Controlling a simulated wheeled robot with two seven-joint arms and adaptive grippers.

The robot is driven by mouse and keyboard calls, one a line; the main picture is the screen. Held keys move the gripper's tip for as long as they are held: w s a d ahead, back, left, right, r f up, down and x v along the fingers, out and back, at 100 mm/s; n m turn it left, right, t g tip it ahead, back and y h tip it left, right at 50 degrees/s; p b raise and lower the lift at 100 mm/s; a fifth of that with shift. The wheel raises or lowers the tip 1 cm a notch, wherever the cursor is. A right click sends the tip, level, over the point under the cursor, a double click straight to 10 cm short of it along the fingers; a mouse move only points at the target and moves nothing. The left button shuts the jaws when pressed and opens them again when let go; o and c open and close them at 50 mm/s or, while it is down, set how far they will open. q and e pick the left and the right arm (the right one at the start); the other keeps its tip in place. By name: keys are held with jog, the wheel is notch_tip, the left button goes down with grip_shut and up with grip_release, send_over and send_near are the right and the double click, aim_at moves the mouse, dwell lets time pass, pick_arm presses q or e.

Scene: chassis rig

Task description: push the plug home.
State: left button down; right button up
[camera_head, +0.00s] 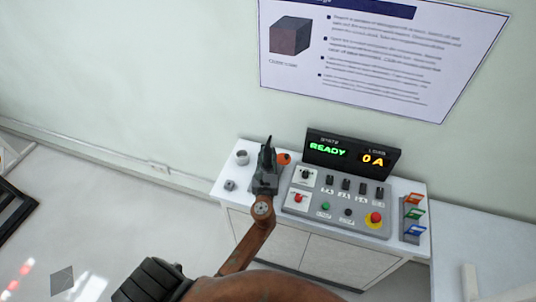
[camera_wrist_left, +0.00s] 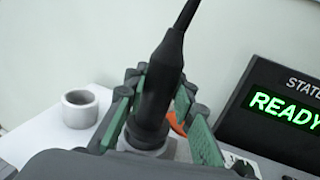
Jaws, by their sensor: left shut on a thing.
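The black plug (camera_wrist_left: 158,85) stands nearly upright between the green-padded fingers of my left gripper (camera_wrist_left: 152,108), with its cable running up out of view. The plug's lower end meets a grey round collar (camera_wrist_left: 148,138); how deep it sits cannot be told, as the gripper hides part of it. In the head view, my left gripper (camera_head: 265,178) is shut on the plug (camera_head: 266,150) at the left part of the white bench top. My right gripper is not in view.
A white hollow ring (camera_head: 242,157) and a small grey fitting (camera_head: 230,185) stand left of the gripper. An orange part (camera_head: 283,158) is close beside the plug. Right of it are a switch panel (camera_head: 340,205), a display (camera_head: 352,154) reading READY and 0 A, and coloured tags (camera_head: 414,215).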

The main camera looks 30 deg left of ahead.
pick_arm(q)
jog(key=shift+f+b, duration=0.65)
jog(key=shift+f, duration=0.25)
jog(key=c, duration=1.6)
grip_release()
jog(key=shift+o, duration=0.3)
jog(key=shift+f, duration=0.1)
jog(key=shift+s, duration=0.15)
jog(key=v, duration=1.1)
jog(key=shift+s+d, duration=0.3)
